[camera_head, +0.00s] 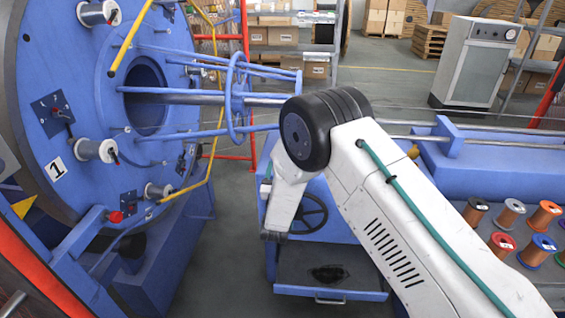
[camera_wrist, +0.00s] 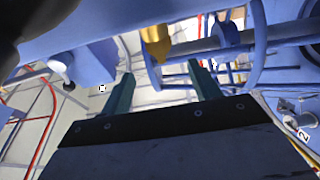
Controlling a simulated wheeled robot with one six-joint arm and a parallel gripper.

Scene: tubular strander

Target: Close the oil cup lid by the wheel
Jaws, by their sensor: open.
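In the wrist view a brass-coloured piece (camera_wrist: 155,42), which looks like the oil cup, shows beyond my fingertips against blue machine parts. I cannot make out its lid or whether it is open. My gripper (camera_wrist: 161,70) is open, with two green fingers apart and nothing between them. The brass piece appears ahead of the gap, nearer the left finger in the picture; contact is not visible. In the head view the dark handwheel (camera_head: 310,213) is on the blue cabinet front, just right of my wrist.
The large blue disc (camera_head: 60,110) with spools fills the left. Blue rods and a ring (camera_head: 237,98) run behind my arm. An open drawer (camera_head: 330,275) is below the wheel. Colored spools (camera_head: 537,250) stand at right. Grey floor shows between disc and cabinet.

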